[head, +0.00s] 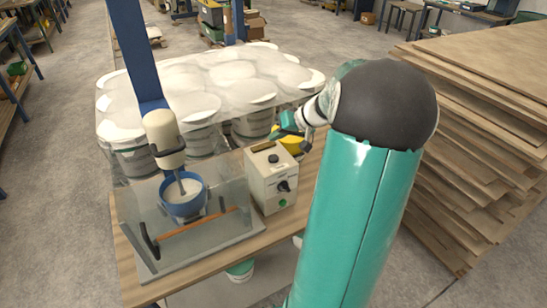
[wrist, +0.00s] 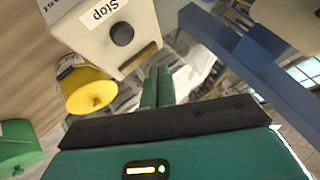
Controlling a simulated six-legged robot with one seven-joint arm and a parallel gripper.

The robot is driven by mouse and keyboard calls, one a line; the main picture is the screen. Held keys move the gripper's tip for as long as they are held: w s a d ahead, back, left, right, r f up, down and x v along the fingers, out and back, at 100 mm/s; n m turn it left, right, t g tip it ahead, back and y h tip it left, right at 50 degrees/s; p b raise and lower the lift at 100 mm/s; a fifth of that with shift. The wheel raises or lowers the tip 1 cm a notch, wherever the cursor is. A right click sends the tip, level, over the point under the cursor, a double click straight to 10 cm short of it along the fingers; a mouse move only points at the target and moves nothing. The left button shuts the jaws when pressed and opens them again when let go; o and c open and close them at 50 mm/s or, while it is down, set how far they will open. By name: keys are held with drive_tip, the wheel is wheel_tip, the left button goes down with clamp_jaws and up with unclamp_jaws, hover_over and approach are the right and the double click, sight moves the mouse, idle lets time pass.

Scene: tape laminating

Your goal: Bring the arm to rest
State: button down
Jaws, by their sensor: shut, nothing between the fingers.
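My arm rises on the right of the head view and bends toward the workbench (head: 128,262). My gripper (head: 288,123) is partly in sight there, above and behind the beige control box (head: 271,180). In the wrist view my gripper (wrist: 157,86) has its two teal fingers together, with nothing between them. The control box (wrist: 110,30), with a "Stop" label and a black knob, shows at the upper left there. A yellow container (wrist: 88,90) is left of the fingers and apart from them.
A mixer head (head: 163,138) stands over a blue bowl (head: 183,195) inside a clear guard on the bench. Wrapped white buckets (head: 215,85) stand behind. Stacked wooden sheets (head: 480,130) are at the right. A green object (wrist: 18,145) shows at the wrist view's lower left.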

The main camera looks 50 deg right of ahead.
idle(0.4)
drive_tip(key=a+r+n+g, duration=0.2)
drive_tip(key=a+r, duration=0.1)
drive_tip(key=a, duration=0.8)
drive_tip(key=a+r+n+g, duration=0.1)
drive_tip(key=a+r+g, duration=0.1)
drive_tip(key=a, duration=0.9)
drive_tip(key=s+a+r+n+h, duration=0.2)
drive_tip(key=s+a+r, duration=0.1)
drive_tip(key=s+a, duration=1.1)
drive_tip(key=shift+s+a+r+t+h, duration=0.25)
drive_tip(key=shift+a+t+h, duration=0.15)
drive_tip(key=shift+a, duration=0.4)
